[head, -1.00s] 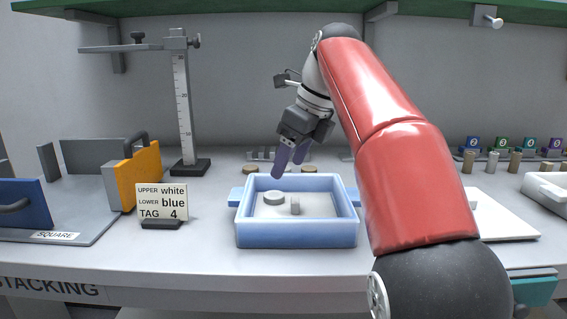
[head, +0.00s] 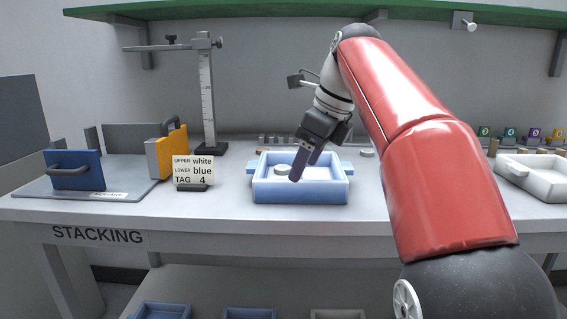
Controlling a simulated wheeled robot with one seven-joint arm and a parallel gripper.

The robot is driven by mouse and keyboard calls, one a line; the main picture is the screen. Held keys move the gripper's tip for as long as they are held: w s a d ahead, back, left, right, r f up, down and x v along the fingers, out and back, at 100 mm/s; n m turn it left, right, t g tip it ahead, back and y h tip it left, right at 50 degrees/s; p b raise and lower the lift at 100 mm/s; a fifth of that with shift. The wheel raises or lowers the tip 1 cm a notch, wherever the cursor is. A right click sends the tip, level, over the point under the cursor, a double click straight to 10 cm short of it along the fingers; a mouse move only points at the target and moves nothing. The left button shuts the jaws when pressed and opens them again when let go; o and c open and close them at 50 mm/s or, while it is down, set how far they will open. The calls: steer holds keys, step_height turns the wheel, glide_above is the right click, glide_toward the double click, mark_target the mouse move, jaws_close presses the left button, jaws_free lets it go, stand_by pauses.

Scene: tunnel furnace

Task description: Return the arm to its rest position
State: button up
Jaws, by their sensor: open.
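The blue tray (head: 300,191) sits on the bench with a pale round disc (head: 282,169) inside. My gripper hides part of the tray's inside.
A card (head: 193,169) reads upper white, lower blue, tag 4. A white tray (head: 535,175) is right. A green shelf (head: 250,11) hangs above.

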steer(key=s+d+f+n+t+h, duration=0.1)
steer(key=s+d+f+n, duration=0.4)
steer(key=s+f+n, duration=0.6)
steer(key=s+d+f+n+t+h, duration=0.2)
steer(key=s+d+f+n, duration=0.4)
steer(key=s+f+n, duration=0.6)
steer(key=shift+s+f+h, duration=0.4)
steer(key=shift+s+f, duration=0.05)
steer(key=shift+f, duration=0.35)
steer(key=shift+a+n, duration=0.15)
steer(key=shift+n, duration=0.15)
